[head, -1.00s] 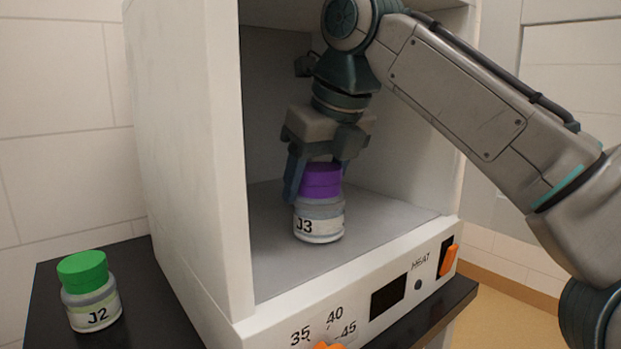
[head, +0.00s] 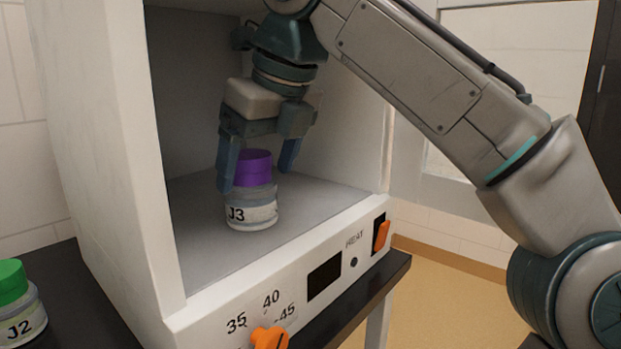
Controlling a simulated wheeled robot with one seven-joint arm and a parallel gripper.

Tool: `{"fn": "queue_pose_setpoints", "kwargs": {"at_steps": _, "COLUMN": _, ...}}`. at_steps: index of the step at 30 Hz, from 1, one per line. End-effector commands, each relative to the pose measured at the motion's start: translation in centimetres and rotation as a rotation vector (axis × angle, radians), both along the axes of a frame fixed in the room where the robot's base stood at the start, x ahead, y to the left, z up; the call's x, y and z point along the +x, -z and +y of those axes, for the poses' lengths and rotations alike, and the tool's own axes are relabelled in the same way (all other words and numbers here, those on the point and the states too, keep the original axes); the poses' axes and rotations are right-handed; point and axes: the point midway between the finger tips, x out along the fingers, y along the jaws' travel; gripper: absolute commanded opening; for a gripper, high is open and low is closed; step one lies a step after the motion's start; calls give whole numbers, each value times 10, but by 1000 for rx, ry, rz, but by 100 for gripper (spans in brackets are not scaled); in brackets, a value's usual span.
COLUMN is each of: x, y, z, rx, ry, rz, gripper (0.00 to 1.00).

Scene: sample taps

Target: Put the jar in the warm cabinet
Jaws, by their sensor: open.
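The jar J3 (head: 250,207), with a purple lid and a white label, stands upright on the grey floor inside the white cabinet (head: 108,170). My gripper (head: 258,178) is inside the cabinet with its fingers spread on either side of the purple lid. It is open, with a clear gap between the lid and the right finger. The left finger overlaps the lid's left edge in the view, and I cannot tell whether it touches. The cabinet front is open, and its panel carries an orange dial (head: 268,338) and an orange switch (head: 382,236) by the word HEAT.
A second jar, J2 (head: 20,318), with a green lid stands on the dark bench (head: 85,300) left of the cabinet. The cabinet's side walls flank my arm. Open floor (head: 440,290) lies to the right.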

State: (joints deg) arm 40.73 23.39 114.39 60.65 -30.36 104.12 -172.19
Motion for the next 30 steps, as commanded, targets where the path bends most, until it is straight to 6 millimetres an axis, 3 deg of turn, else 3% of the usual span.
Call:
{"fn": "queue_pose_setpoints", "kwargs": {"at_steps": 18, "x": -48, "y": 0, "z": -58, "rx": 2, "ry": -1, "rz": 2, "gripper": 82}}
{"fn": "queue_pose_setpoints", "kwargs": {"at_steps": 30, "x": -58, "y": 0, "z": -68, "rx": -1, "ry": 1, "rz": 1, "gripper": 82}}
